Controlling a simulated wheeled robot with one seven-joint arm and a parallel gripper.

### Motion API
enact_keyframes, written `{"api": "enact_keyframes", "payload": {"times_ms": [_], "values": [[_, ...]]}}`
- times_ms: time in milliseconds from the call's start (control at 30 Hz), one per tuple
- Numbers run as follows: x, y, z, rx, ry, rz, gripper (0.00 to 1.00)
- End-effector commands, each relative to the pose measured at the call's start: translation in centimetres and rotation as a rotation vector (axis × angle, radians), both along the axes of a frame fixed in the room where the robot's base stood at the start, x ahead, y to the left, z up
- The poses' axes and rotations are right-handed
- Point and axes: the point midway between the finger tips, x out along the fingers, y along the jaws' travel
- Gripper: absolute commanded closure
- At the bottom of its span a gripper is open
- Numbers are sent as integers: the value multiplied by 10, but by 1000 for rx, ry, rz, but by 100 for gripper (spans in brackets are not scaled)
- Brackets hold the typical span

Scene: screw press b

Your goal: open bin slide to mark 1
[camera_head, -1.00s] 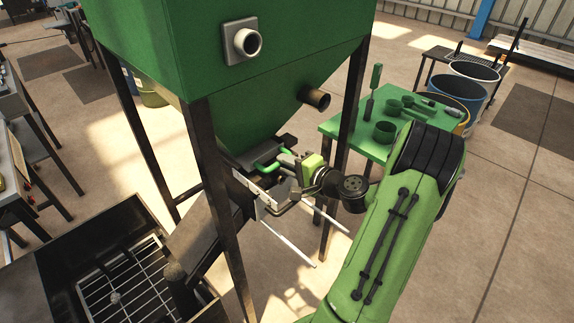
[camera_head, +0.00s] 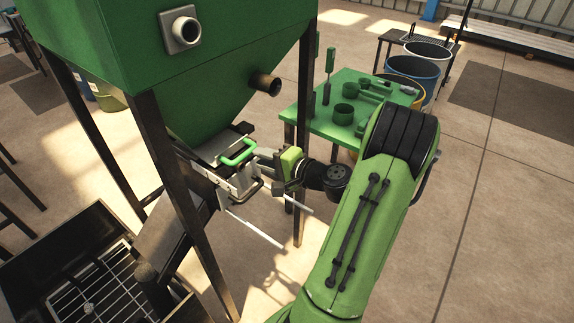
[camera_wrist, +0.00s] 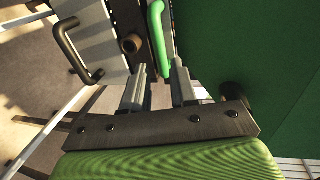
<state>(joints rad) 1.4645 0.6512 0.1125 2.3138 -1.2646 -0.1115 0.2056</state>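The bin slide's green handle (camera_head: 238,153) stands out at the mouth of the green hopper (camera_head: 225,95). A pale plate (camera_head: 212,150) shows beside it; I cannot read any marks there. My gripper (camera_head: 270,160) is just right of the handle in the head view. In the wrist view the two fingers of my gripper (camera_wrist: 159,72) stand apart. The green handle (camera_wrist: 158,38) runs up from near the fingertips, and its lower end lies between them in the picture. I cannot tell whether they touch it.
A black handle (camera_wrist: 75,50) lies left of the fingers in the wrist view. The hopper's dark legs (camera_head: 172,185) stand close by. Pale rods (camera_head: 255,230) stick out below the slide. A green table (camera_head: 350,95) with tools stands behind. Floor at the right is clear.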

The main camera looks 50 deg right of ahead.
Motion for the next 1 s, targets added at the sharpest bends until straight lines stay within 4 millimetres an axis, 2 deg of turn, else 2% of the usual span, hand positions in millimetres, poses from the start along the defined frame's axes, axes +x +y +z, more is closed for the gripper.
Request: {"api": "enact_keyframes", "payload": {"times_ms": [33,200,300,433,567,767,967,1000], "values": [[-16,-3,2,0,2,-10,73],[-64,-4,13,-1,1,-9,73],[-89,-4,19,-1,0,-8,73],[-112,-4,24,-1,-1,-4,73],[-121,-4,26,0,-1,-2,73],[-122,-3,26,0,-1,0,73],[-117,-1,36,9,48,-2,100],[-115,2,37,11,74,-2,100]]}}
